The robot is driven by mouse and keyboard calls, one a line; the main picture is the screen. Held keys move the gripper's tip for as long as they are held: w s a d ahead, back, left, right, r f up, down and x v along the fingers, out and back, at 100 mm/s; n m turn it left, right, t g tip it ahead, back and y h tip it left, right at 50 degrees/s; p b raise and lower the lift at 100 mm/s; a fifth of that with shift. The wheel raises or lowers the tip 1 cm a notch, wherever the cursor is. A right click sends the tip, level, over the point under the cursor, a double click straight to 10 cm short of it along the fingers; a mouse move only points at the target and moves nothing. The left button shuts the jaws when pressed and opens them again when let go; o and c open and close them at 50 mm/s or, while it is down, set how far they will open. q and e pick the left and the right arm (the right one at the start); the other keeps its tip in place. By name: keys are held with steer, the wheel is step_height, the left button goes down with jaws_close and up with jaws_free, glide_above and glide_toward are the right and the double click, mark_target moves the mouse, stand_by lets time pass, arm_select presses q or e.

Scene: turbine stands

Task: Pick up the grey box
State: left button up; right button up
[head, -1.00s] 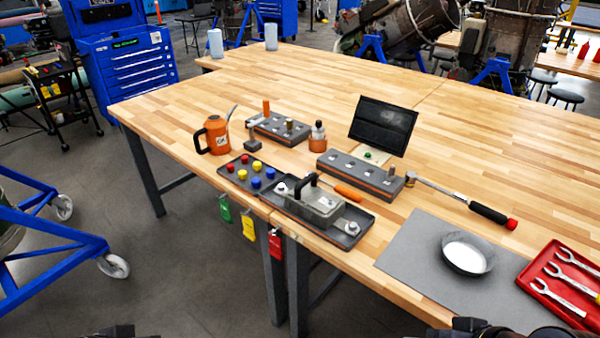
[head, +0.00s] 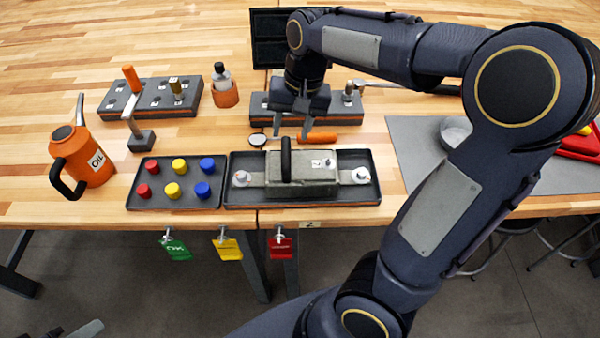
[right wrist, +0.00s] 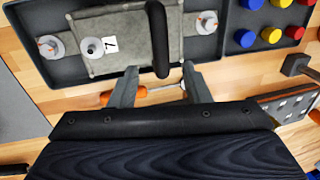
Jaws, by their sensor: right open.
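The grey box (head: 318,170) lies in a dark tray (head: 300,199) near the table's front edge. It has a black arched handle (head: 286,158) on top and a white round knob at each end. In the right wrist view the grey box (right wrist: 120,42) is at the top, with its black handle (right wrist: 158,35) upright near the fingertips. My right gripper (head: 292,125) is open and empty, above the table just behind the box, fingers pointing down. It also shows in the right wrist view (right wrist: 160,75), its fingers apart. Only a small part of what seems my left gripper (head: 82,329) shows at the bottom left.
A tray of coloured knobs (head: 172,205) adjoins on the left. An orange screwdriver (head: 316,137) lies behind the box. An orange oil can (head: 85,158), a bottle (head: 223,88) and grey blocks stand around. Tags (head: 228,247) hang from the front edge.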

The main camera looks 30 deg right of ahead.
mark_target(286, 147)
steer(key=f, duration=0.2)
steer(key=a+f, duration=0.1)
steer(key=f, duration=0.3)
steer(key=shift+a+f, duration=0.1)
steer(key=shift+a, duration=0.25)
jaws_close()
